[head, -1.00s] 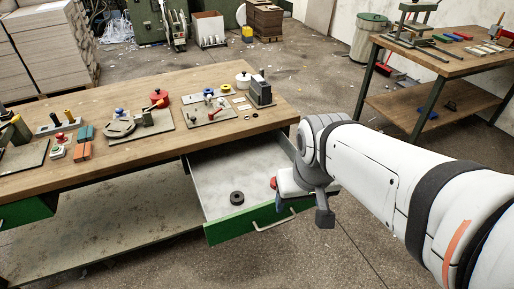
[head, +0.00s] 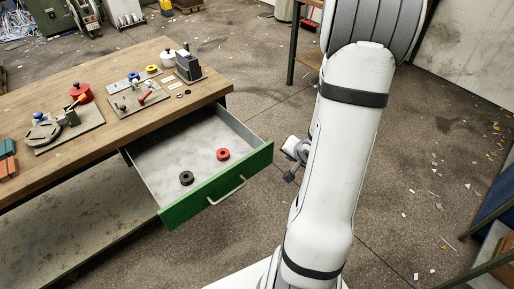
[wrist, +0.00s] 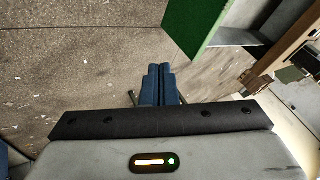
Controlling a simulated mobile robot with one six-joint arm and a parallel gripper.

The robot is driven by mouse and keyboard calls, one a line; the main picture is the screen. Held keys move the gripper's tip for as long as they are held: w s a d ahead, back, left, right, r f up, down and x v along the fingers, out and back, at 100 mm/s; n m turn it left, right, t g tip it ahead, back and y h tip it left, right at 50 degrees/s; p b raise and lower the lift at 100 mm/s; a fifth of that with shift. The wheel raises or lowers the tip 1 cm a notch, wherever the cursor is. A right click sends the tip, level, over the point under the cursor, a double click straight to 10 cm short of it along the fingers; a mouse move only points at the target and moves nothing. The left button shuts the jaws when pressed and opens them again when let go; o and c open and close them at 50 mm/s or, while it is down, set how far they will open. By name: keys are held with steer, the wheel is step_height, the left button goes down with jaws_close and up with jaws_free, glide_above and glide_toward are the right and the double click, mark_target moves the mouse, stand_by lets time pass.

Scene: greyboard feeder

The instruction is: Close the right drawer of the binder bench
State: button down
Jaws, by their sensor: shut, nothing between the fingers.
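The right drawer's green front (head: 220,190) stands pulled well out from the binder bench (head: 110,125). It has a pale handle (head: 226,191). Inside the grey drawer lie a black ring (head: 186,178) and a red ring (head: 223,154). My wrist hangs just right of the drawer front in the head view, with the fingertips hard to make out there. In the wrist view my gripper (wrist: 160,70) is shut and empty, its blue fingers together. The green drawer front (wrist: 198,25) shows there ahead and to the right, apart from the fingers.
A red-lidded pot (head: 81,93), small fixtures and a grey block (head: 188,67) stand on the bench top. Another table's leg (head: 293,55) rises behind my arm. The floor right of the drawer is mostly clear, with scattered scraps. A blue-sided object (head: 492,218) stands at the right edge.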

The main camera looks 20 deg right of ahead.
steer(key=w+a+f+m+y, duration=0.1)
steer(key=w+f, duration=0.1)
steer(key=f, duration=0.1)
steer(key=w+a+f+m+t+y, duration=0.1)
steer(key=w+f, duration=0.2)
steer(key=f, duration=0.1)
steer(key=w+a+f+m+t+y+b, duration=0.1)
steer(key=w+a+f, duration=0.1)
steer(key=f, duration=0.2)
steer(key=shift+w+a+m, duration=0.1)
steer(key=shift+w+m, duration=0.25)
steer(key=shift+m, duration=0.05)
steer(key=shift+w+a, duration=0.1)
steer(key=shift+w, duration=0.4)
